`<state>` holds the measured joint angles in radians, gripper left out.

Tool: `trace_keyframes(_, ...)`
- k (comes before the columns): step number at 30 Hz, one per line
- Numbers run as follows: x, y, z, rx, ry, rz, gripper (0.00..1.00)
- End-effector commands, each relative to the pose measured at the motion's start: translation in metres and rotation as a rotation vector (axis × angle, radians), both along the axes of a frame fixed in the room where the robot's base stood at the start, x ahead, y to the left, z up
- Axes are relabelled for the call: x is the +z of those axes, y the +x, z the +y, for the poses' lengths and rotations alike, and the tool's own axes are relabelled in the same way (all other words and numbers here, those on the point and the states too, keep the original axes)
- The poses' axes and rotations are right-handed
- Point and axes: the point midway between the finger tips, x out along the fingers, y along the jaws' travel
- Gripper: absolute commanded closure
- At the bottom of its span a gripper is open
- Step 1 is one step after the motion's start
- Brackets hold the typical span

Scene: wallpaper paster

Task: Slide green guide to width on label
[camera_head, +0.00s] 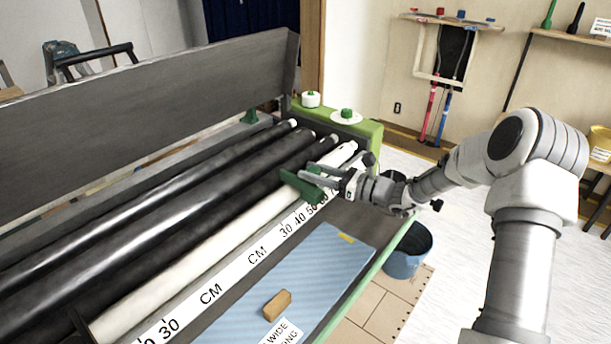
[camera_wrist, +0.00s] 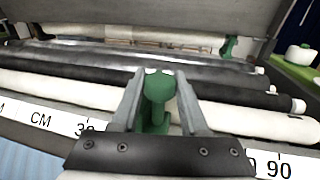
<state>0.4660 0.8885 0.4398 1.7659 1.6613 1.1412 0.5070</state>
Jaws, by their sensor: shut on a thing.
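The green guide (camera_head: 298,184) sits across the white roller and the centimetre scale (camera_head: 258,256), near the right-hand numbers. My gripper (camera_head: 312,172) is shut on it. In the wrist view the green guide (camera_wrist: 157,105) stands between the two fingers of my gripper (camera_wrist: 157,90) and hides the part of the scale behind it. A 30 shows left of the fingers and a 90 to their right. A white label (camera_head: 283,332) lies on the blue striped paper (camera_head: 320,260); it reads "WIDE" but is cut off by the frame edge, so its number is not readable.
Black rollers (camera_head: 180,190) lie behind the white roller (camera_head: 200,255). A wooden block (camera_head: 277,303) rests on the blue paper. A green end housing (camera_head: 365,130) with round knobs stands at the rollers' far end. A blue bucket (camera_head: 405,262) stands on the floor beside the machine.

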Motion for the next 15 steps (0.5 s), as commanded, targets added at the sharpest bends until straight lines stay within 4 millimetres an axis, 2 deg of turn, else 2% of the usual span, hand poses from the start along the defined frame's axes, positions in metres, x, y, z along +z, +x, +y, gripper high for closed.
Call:
trace_keyframes(10, 0.0005, 0.0044, -0.0044, -0.005, 0.0, 0.001, 1.0)
trace_keyframes(11, 0.0005, 0.0044, -0.0043, -0.005, -0.001, 0.001, 0.53)
trace_keyframes(15, 0.0004, 0.004, -0.004, -0.004, -0.001, 0.001, 0.27)
